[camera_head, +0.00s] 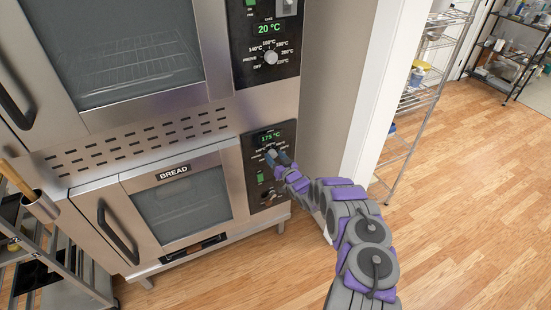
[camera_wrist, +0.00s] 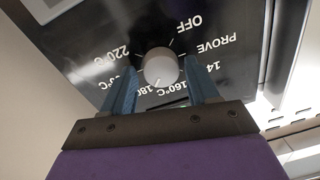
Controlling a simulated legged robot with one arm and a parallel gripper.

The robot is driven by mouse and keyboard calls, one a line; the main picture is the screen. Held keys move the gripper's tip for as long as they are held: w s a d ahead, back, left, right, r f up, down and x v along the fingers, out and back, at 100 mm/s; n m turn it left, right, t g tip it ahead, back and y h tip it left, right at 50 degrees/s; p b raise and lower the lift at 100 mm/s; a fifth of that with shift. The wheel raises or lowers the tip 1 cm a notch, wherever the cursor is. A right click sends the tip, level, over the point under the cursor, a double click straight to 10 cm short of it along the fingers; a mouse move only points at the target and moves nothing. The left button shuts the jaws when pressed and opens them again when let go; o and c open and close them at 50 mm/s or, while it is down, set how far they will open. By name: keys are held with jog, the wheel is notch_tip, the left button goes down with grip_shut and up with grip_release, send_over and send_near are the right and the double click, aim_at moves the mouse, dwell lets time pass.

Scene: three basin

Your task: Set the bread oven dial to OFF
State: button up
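The bread oven (camera_head: 107,205) is the lower steel oven, with a BREAD label above its door window. Its control panel (camera_head: 256,205) has a green display (camera_head: 270,136) that seems to read 175 °C. My gripper's blue fingers (camera_wrist: 159,64) are open, one on each side of the dial, with visible gaps.
An upper oven (camera_head: 215,45) has its own dial (camera_head: 270,57) and a 20 °C display. A wall edge (camera_head: 370,90) and a wire rack (camera_head: 415,105) stand to the right. A metal cart (camera_head: 70,285) is at lower left. The wooden floor at right is clear.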

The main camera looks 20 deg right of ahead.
jog(key=c, duration=0.9)
jog(key=shift+o, duration=0.2)
